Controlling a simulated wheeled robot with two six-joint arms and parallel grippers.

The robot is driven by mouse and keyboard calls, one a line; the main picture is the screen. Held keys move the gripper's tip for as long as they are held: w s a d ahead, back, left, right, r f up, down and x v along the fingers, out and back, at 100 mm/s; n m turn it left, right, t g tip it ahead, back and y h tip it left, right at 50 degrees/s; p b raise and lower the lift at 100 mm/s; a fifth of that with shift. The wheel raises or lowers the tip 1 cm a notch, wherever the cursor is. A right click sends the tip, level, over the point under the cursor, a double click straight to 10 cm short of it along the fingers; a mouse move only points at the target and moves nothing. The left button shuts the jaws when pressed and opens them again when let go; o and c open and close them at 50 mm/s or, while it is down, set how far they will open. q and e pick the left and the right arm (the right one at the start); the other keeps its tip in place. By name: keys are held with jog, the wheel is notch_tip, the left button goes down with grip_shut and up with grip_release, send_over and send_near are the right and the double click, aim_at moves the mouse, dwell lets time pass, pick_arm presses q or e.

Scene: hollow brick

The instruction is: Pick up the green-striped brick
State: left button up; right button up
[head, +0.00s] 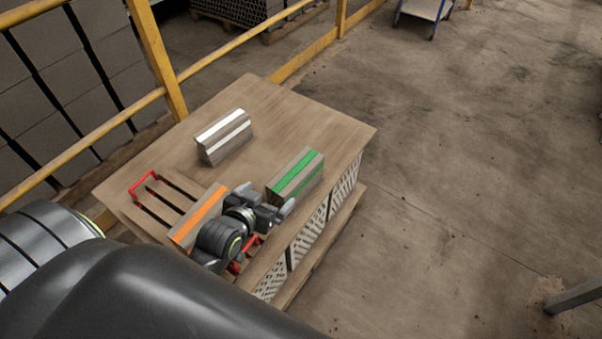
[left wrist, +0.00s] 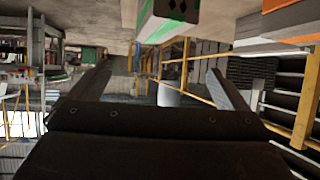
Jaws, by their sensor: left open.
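The green-striped brick (head: 295,176) is a grey block with green stripes along its top. It lies near the front right edge of the table (head: 300,108). My left gripper (head: 274,209) is open and empty, just in front and left of this brick, and seems apart from it. In the left wrist view, the open fingers (left wrist: 160,88) have nothing between them. The green-striped brick (left wrist: 168,22) shows at the top of that view, beyond the fingers and cut by the frame edge. My right gripper is in neither view.
A white-striped brick (head: 224,137) stands farther back. A yellow railing (head: 158,58) runs behind the table. The table's far right is clear.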

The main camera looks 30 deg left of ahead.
pick_arm(q)
send_near(295, 171)
jog(key=b+x, duration=0.1)
jog(key=x, duration=0.2)
jog(key=shift+a+f, duration=0.1)
jog(key=shift+f, duration=0.1)
jog(key=shift+b+x, duration=0.45)
jog(key=shift+x, duration=2.05)
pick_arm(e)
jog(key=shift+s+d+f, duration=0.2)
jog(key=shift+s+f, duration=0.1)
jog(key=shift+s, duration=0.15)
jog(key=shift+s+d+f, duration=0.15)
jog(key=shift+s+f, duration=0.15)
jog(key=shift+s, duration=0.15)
pick_arm(q)
jog(key=c, duration=2.1)
jog(key=shift+r, duration=0.15)
grip_shut()
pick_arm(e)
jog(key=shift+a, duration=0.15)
